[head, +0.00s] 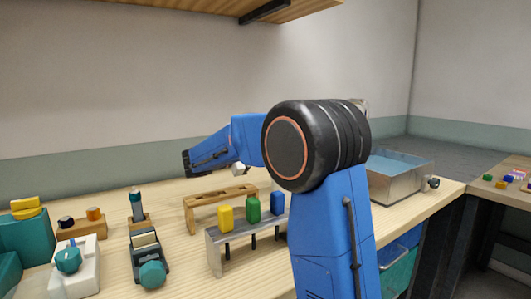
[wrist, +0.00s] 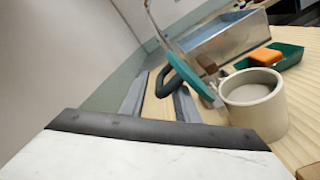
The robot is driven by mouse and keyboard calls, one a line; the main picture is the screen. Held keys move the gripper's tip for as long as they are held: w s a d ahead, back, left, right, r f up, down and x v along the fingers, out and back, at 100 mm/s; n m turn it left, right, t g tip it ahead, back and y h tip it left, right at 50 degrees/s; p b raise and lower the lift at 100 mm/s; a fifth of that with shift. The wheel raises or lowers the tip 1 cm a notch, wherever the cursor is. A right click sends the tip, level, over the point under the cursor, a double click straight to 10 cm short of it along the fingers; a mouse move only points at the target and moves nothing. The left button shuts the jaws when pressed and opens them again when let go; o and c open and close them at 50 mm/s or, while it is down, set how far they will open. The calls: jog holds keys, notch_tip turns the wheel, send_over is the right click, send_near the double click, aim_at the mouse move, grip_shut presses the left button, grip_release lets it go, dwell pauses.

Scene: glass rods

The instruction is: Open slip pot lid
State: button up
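A cream, round-walled pot (wrist: 262,112) stands on the wooden bench at the right of the wrist view. A flat grey surface shows inside its rim; I cannot tell whether it is a lid or the contents. A teal plate-like piece (wrist: 200,88) with a dark loop handle (wrist: 178,72) is tilted just left of the pot; I cannot tell if it is the lid. My gripper (wrist: 160,86) is open, with bare wood showing between its two grey fingers. It is left of the pot and apart from it. In the head view my arm hides the pot, and the fingers cannot be made out.
A metal basin (head: 395,188) stands behind the pot, also in the wrist view (wrist: 222,42). A green tray (wrist: 285,56) with an orange block (wrist: 266,56) lies beyond the pot. A rack (head: 220,245) with coloured blocks and several devices occupy the left bench. A shelf (head: 265,10) hangs above.

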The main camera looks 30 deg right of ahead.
jog(key=shift+c, duration=0.4)
grip_shut()
jog(key=shift+r, duration=0.1)
